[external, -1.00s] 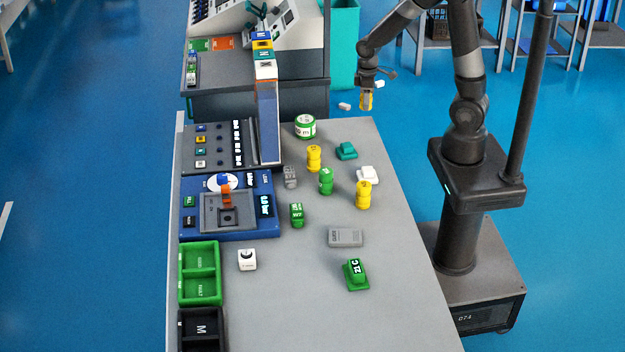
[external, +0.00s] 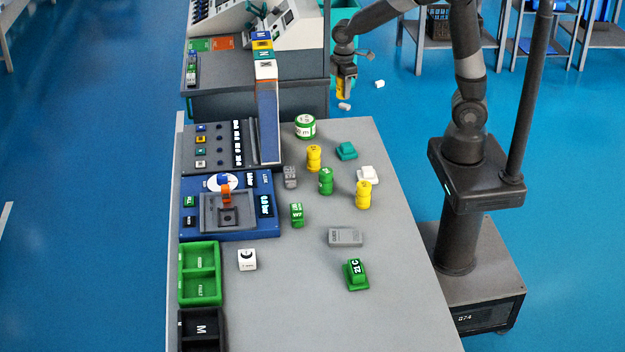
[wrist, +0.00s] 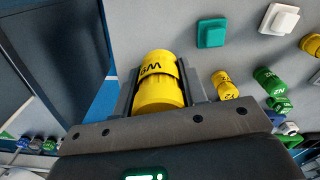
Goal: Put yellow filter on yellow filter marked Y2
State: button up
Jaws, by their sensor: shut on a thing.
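My gripper (external: 344,92) is shut on a yellow filter (wrist: 158,82), held beyond the far edge of the table in the external view. Its dark lettering, which I cannot read surely, faces the wrist camera. The held filter also shows in the external view (external: 343,84). The yellow filter marked Y2 (wrist: 226,85) stands on the table to the right of my gripper in the wrist view. In the external view it appears to be the yellow filter (external: 314,158) left of the teal block. The held filter is well apart from it.
Near Y2 stand a green filter (external: 326,181), a grey block (external: 290,177), a teal block (external: 347,151) and a green-and-white round container (external: 305,127). Another yellow filter (external: 363,195) stands nearer the front, beside a white block (external: 367,173). A tall blue-grey ramp (external: 268,115) rises on the left.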

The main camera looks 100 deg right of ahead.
jog(key=w+a+r+n, duration=0.3)
jog(key=w+a, duration=0.3)
jog(key=a, duration=0.1)
send_over(314, 148)
notch_tip(314, 148, down, 7)
jog(key=shift+r, duration=0.15)
jog(key=shift+f, duration=2.1)
jog(key=shift+f, duration=0.1)
jog(key=o, duration=1)
